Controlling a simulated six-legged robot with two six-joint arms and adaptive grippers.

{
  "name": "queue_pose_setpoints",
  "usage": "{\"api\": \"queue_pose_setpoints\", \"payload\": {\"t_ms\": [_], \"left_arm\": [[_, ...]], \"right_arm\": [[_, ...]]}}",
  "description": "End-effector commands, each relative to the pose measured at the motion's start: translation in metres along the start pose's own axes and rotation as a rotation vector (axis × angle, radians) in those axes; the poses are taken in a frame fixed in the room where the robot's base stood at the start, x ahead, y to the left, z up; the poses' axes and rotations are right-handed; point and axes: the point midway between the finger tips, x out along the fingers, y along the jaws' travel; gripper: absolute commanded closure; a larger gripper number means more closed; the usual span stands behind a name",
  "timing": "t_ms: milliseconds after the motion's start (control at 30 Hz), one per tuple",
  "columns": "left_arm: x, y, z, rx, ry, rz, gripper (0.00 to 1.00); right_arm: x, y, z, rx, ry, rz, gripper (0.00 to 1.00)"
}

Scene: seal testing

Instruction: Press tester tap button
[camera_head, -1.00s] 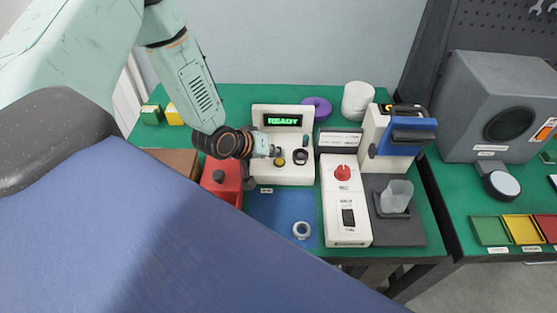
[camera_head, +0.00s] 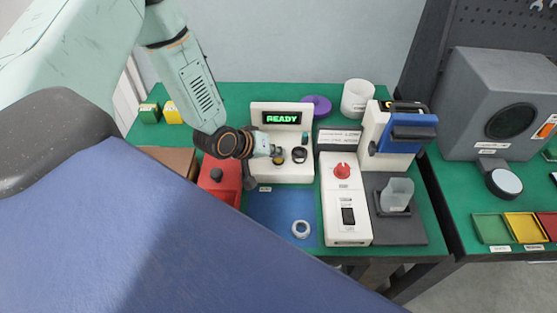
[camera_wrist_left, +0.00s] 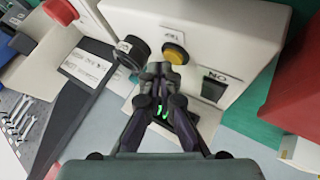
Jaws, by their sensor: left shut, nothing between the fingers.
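The white tester (camera_head: 268,172) stands on the green table, with green READY lettering on its black display (camera_head: 283,118). Its round yellow button (camera_head: 279,160) is low on the front and also shows in the left wrist view (camera_wrist_left: 174,54). A black knob (camera_wrist_left: 131,50) sits beside the button. My left gripper (camera_head: 276,152) is shut and empty, its tips close to the yellow button. In the left wrist view the closed fingertips (camera_wrist_left: 164,72) are just below the button; I cannot tell whether they touch it. My right gripper is not in view.
A red box (camera_head: 221,184) is left of the tester and a white box with a red knob (camera_head: 342,171) is right of it. A white ring (camera_head: 301,229) lies on the blue mat (camera_head: 273,208) in front. A blue-and-white device (camera_head: 394,150) stands further right.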

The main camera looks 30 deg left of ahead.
Motion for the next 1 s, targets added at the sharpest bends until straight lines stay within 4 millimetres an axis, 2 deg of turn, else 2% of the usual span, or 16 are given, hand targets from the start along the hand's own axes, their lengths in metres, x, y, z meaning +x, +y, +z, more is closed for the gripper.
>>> {"api": "queue_pose_setpoints", "payload": {"t_ms": [1000], "left_arm": [[0.0052,-0.0035,0.0034,0.0,0.001,0.0,1.0]], "right_arm": [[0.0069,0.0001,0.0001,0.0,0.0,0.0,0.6]]}}
